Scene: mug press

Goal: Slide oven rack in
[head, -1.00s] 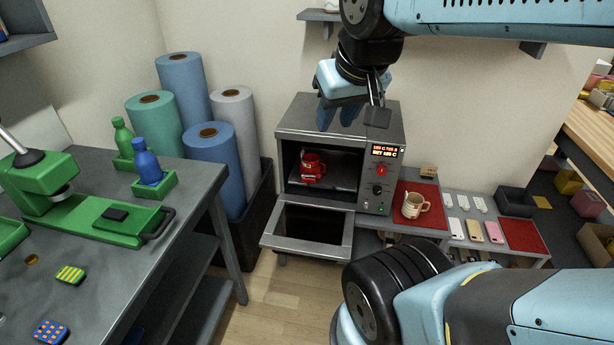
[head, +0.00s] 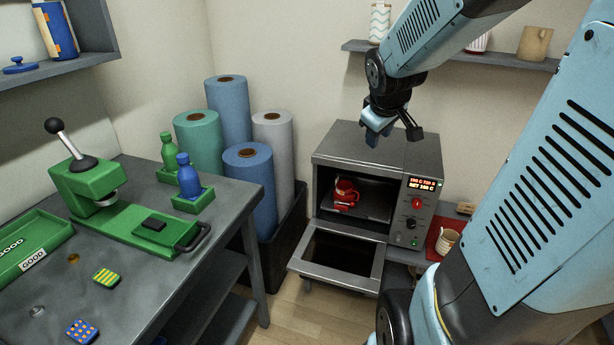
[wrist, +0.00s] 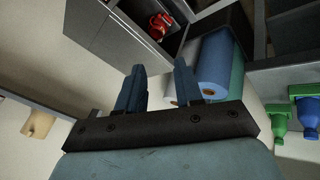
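The grey oven (head: 345,145) stands against the wall, its door (head: 377,268) folded down open. Inside, the flat grey rack (head: 375,208) lies within the cavity and bears a red mug (head: 345,190). How far in the rack sits is hard to tell. My gripper (head: 376,134) is in the air, appearing above the oven's top, apart from the rack and mug. In the wrist view my gripper's two blue fingers (wrist: 158,88) are spread with nothing between them. The oven (wrist: 95,28) and red mug (wrist: 159,27) show at the top of that view.
A workbench (head: 150,280) with a green press (head: 95,185) stands at left. Fabric-like rolls (head: 247,180) stand in a dark bin between bench and oven. A beige mug (head: 446,241) is right of the oven. A wall shelf (head: 500,58) hangs above right.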

